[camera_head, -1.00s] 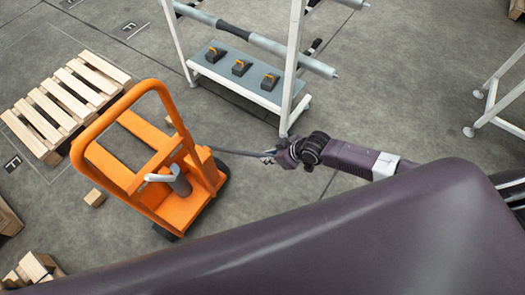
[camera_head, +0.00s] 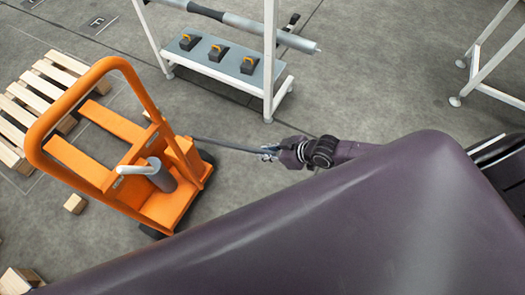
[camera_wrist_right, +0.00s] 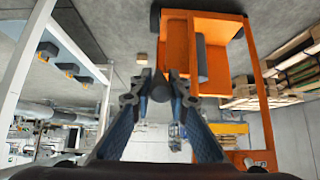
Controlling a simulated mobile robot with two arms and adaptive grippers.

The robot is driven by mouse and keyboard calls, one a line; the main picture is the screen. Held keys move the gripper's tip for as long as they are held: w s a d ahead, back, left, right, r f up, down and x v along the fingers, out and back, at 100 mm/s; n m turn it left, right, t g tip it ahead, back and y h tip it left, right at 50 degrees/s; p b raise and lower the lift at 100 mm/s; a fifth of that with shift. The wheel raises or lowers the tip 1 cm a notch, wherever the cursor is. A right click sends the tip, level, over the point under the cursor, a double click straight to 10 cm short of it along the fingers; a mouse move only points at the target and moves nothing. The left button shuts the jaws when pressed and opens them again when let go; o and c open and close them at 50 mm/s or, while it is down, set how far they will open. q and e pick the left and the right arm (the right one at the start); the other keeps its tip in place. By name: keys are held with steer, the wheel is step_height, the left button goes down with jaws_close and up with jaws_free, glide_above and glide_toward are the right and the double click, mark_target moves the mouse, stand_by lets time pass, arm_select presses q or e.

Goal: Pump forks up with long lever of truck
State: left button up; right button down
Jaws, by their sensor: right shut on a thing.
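The orange truck (camera_head: 165,207) stands upright on the floor left of centre in the head view, its tall frame towards the left. Its long dark lever (camera_head: 228,147) reaches out to the right from the truck's right side. My right gripper (camera_head: 271,153) is shut on the lever's free end. In the right wrist view the fingers (camera_wrist_right: 158,88) close around the dark lever end, and the orange truck (camera_wrist_right: 178,45) is behind them. The contact is small in the head view. A grey cylinder with a light handle (camera_head: 158,173) stands on the truck. My left gripper is not in view.
A white rack (camera_head: 228,83) with several black-and-orange items stands behind the lever. A wooden pallet (camera_head: 35,85) lies at left, with a small wood block (camera_head: 75,203) on the floor. White legs (camera_head: 480,75) stand at upper right. Floor between the rack and right legs is clear.

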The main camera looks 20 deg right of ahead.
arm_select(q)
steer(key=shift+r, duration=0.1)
arm_select(e)
steer(key=shift+s+d+f, duration=0.15)
steer(key=shift+s+f, duration=0.05)
steer(key=shift+s, duration=0.05)
arm_select(q)
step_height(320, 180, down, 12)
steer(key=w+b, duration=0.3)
steer(key=b, duration=1)
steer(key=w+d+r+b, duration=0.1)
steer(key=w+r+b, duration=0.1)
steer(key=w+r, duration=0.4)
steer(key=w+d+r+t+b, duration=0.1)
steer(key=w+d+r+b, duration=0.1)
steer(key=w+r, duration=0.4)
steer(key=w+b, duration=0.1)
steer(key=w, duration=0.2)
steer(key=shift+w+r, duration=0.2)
arm_select(e)
steer(key=s+d+f+t+y, duration=0.1)
steer(key=f, duration=0.5)
steer(key=s+d+f+t+y, duration=0.1)
steer(key=s+f+t, duration=0.1)
steer(key=f, duration=0.4)
steer(key=shift+d+f, duration=0.3)
steer(key=shift+f, duration=0.1)
